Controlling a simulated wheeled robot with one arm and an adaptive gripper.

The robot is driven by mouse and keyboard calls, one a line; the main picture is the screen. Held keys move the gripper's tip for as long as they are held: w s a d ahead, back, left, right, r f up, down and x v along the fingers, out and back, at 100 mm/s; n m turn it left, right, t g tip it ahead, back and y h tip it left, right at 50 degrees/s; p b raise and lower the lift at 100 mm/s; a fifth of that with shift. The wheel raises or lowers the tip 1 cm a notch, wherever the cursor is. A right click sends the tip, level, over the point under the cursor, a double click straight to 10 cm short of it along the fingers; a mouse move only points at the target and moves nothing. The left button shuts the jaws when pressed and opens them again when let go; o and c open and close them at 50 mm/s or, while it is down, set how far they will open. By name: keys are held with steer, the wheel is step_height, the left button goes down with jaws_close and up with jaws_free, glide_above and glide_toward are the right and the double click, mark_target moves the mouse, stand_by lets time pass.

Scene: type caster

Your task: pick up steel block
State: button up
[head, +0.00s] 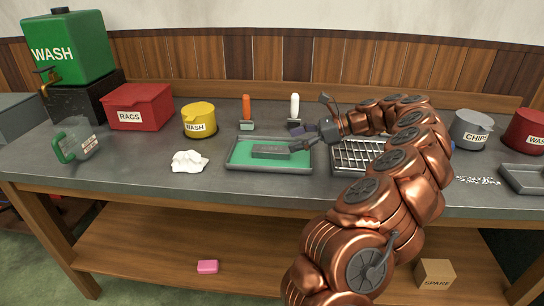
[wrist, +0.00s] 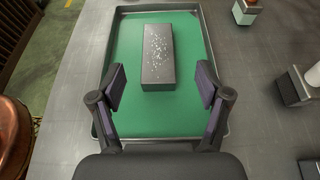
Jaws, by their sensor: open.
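The steel block (head: 270,152) is a dark grey bar lying on the green-lined tray (head: 240,167). In the wrist view the block (wrist: 158,60) lies lengthwise ahead, with bright specks scattered on its top. The tray (wrist: 202,128) has a raised grey rim around it. My gripper (wrist: 161,88) is open, its two fingers apart over the tray, with the block's near end between or just beyond the fingertips.
A wire rack (head: 352,154) stands right of the tray, partly behind my arm. A white crumpled rag (head: 189,162) lies to the left. Orange-handled (head: 246,108) and white-handled (head: 294,108) brushes stand behind the tray. A yellow tub (head: 199,120) and red rags box (head: 140,107) are back left.

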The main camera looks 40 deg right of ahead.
mark_target(270, 149)
steer(key=shift+x, duration=3.8)
steer(key=shift+s+f, duration=0.2)
steer(key=shift+c, duration=0.2)
jaws_close()
